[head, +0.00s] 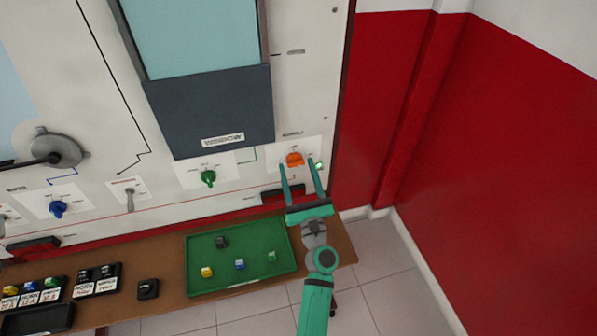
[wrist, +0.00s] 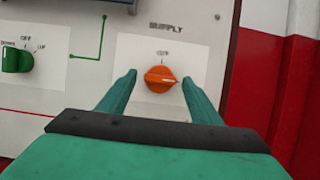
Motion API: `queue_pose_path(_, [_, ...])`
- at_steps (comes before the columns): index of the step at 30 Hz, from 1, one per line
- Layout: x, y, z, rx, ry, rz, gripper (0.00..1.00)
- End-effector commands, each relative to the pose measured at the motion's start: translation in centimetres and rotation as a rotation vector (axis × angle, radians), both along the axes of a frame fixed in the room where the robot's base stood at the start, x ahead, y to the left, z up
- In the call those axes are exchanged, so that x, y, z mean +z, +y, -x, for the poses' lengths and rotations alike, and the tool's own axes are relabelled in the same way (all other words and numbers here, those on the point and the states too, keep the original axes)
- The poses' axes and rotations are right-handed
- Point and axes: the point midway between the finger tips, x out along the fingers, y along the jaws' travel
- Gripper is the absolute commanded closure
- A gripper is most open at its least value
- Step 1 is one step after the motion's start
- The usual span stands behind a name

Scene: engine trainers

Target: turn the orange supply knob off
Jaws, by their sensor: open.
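The orange supply knob (head: 295,159) sits on a white label plate at the lower right of the panel. In the wrist view the orange knob (wrist: 160,80) shows under the word SUPPLY, its pale pointer line turned to the right. My gripper (head: 301,166) is open, with one finger on each side of the knob in the picture. In the wrist view the fingers of my gripper (wrist: 160,82) frame the knob with gaps on both sides. I cannot tell how far the fingertips are from the panel.
A green knob (head: 208,178) sits left of the orange one, and it also shows in the wrist view (wrist: 16,60). A green tray (head: 215,275) with small blocks lies on the brown bench (head: 170,295) below. A red wall (head: 460,130) stands to the right.

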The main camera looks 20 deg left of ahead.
Motion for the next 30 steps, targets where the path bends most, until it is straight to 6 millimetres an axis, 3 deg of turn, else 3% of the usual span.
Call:
queue_pose_path(2, [-0.01,-0.01,0.02,0.000,0.000,0.000,0.41])
queue_pose_path(7, [-0.01,-0.06,0.02,0.000,-0.001,0.001,0.82])
queue_pose_path(19, [0.03,-0.22,-0.07,-0.002,-0.031,0.044,0.82])
queue_pose_path(30, [0.07,-0.55,-0.24,-0.002,-0.184,0.272,0.82])
